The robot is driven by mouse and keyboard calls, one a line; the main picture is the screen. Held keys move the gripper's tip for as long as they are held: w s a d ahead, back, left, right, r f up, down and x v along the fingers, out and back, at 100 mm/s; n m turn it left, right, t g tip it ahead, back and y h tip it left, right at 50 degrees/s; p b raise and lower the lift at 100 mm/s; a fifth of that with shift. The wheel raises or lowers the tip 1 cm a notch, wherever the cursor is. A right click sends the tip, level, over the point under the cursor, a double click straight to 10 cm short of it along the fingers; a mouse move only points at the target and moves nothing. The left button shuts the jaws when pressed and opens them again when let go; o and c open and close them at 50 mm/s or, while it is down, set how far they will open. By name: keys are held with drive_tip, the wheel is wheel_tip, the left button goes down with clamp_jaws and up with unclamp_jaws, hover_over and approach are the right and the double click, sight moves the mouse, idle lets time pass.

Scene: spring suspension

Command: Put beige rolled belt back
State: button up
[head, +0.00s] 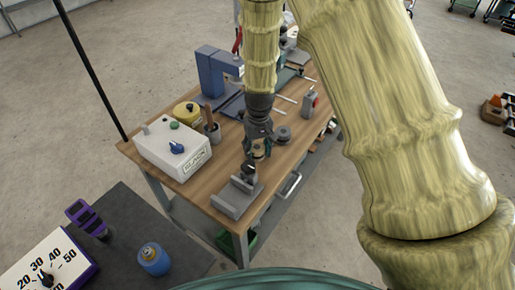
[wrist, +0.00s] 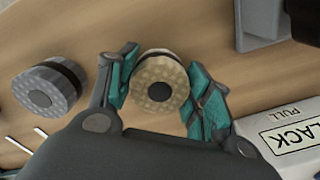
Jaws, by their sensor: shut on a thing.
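The beige rolled belt (wrist: 172,70) shows end-on in the wrist view as a round roll with a dark centre and a dark band along its far edge. My gripper (wrist: 162,86) is shut on it, with a teal-padded finger on either side. In the head view my gripper (head: 256,152) is over the front part of the wooden workbench (head: 222,165), just behind a grey metal bracket. The belt is mostly hidden there by the fingers. I cannot tell whether the belt touches the bench top.
A grey roll (wrist: 46,90) lies left of my gripper in the wrist view. A white control box (head: 174,150) stands at the bench's left. The grey bracket (head: 236,198) is at the front edge. A blue press (head: 217,72) and a grey box (head: 310,102) stand further back.

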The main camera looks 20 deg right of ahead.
sight(259, 148)
drive_tip(key=shift+s+r, duration=0.15)
drive_tip(key=shift+s, duration=0.1)
drive_tip(key=o, duration=0.7)
drive_tip(key=shift+w+f, duration=0.1)
drive_tip(key=shift+f, duration=0.1)
drive_tip(key=o, duration=0.4)
drive_tip(key=shift+r, duration=0.15)
wheel_tip(259, 148, up, 12)
drive_tip(key=shift+d+r+b, duration=0.1)
drive_tip(key=shift+d+b, duration=0.05)
drive_tip(key=shift+b, duration=0.9)
